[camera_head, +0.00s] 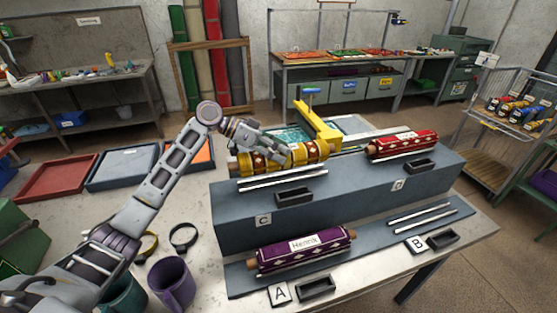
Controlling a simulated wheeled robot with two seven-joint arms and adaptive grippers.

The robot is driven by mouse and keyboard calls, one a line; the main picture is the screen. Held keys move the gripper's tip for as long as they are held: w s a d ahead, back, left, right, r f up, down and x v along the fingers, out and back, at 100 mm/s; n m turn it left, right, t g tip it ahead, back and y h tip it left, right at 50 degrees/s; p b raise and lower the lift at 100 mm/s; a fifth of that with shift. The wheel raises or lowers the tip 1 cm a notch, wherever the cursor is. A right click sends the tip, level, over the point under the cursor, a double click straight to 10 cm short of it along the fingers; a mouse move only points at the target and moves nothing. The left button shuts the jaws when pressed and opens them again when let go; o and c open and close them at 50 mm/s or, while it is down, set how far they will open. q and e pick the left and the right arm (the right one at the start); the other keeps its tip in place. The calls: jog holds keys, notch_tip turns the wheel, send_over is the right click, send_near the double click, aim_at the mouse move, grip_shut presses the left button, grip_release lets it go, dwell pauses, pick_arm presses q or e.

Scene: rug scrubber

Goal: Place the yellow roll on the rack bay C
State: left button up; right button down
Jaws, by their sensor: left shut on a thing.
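The yellow roll (309,153), patterned with dark bands, is at the upper left of the dark rack (340,205). It is at bay C, just above or behind the bay's white rails (283,181); I cannot tell whether it touches them. The bay's C label (264,219) is on the rack front. My left gripper (280,153) reaches in from the left and is shut on the yellow roll from above, partly hiding it. My right gripper is out of view.
A red roll (402,145) lies at bay D, and a purple roll (302,248) at bay A. Bay B's rails (421,217) are empty. A yellow stand (318,125) rises behind the yellow roll. Cups (171,283) stand at the front left.

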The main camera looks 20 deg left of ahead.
pick_arm(q)
jog(key=shift+f, duration=1.8)
jog(key=shift+f, duration=0.1)
jog(key=o, duration=1.4)
jog(key=shift+f, duration=0.1)
jog(key=shift+o, duration=0.2)
jog(key=shift+a+r, duration=0.1)
jog(key=shift+r, duration=0.1)
